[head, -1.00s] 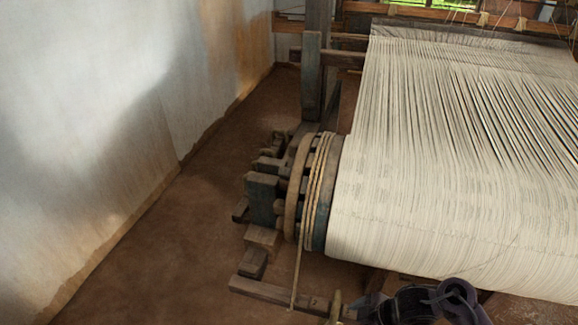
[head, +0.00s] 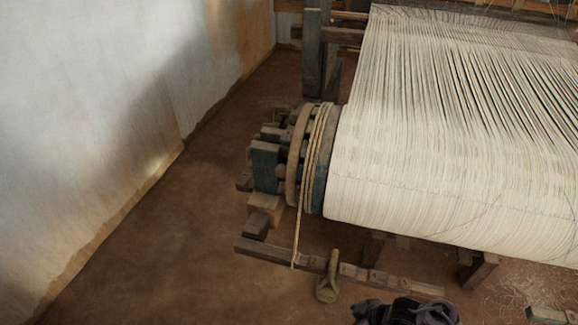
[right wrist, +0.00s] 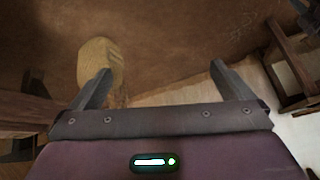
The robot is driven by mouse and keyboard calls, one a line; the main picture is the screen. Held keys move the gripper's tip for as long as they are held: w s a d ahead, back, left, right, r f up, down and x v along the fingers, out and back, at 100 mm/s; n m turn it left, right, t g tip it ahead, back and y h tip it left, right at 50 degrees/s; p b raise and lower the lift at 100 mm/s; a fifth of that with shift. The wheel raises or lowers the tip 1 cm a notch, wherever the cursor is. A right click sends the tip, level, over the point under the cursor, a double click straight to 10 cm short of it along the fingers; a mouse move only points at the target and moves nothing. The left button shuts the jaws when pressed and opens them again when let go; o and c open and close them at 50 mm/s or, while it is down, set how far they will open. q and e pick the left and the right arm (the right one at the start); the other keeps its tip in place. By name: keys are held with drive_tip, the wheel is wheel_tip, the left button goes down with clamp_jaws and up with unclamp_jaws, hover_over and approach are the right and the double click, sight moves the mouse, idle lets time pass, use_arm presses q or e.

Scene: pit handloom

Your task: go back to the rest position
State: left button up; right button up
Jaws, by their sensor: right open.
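My right gripper is open and empty in the right wrist view (right wrist: 160,88), its two fingers spread apart. In the head view only a dark part of my right arm shows at the bottom edge, right of the centre. A tan, rounded wooden piece (right wrist: 98,62) lies beyond the left finger in the wrist view. It looks like the mallet-shaped wooden piece (head: 327,287) by the notched floor beam in the head view. I cannot tell its exact gap from the finger. My left gripper is not in view.
The loom's cloth beam, wrapped in pale warp (head: 430,180), fills the right. A rope (head: 312,170) winds around its wheel, its end hanging down to the notched beam (head: 390,280). A plaster wall (head: 90,120) stands left. Bare earth floor (head: 170,250) lies between.

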drive_tip(key=s+d+f+m+h, duration=0.1)
drive_tip(key=s+f+m, duration=0.2)
drive_tip(key=s+f, duration=0.35)
drive_tip(key=s+d+f+m+h, duration=0.1)
drive_tip(key=s+d+f+m, duration=0.15)
drive_tip(key=f, duration=0.65)
drive_tip(key=s+d+f+m+h, duration=0.1)
drive_tip(key=s+f, duration=0.3)
drive_tip(key=s, duration=0.6)
drive_tip(key=s+d+f+m+g+h, duration=0.1)
drive_tip(key=s+f, duration=0.4)
drive_tip(key=s, duration=0.5)
drive_tip(key=shift+d+f+g+h, duration=0.15)
drive_tip(key=shift+d+g+h, duration=0.15)
drive_tip(key=shift+d+h, duration=0.6)
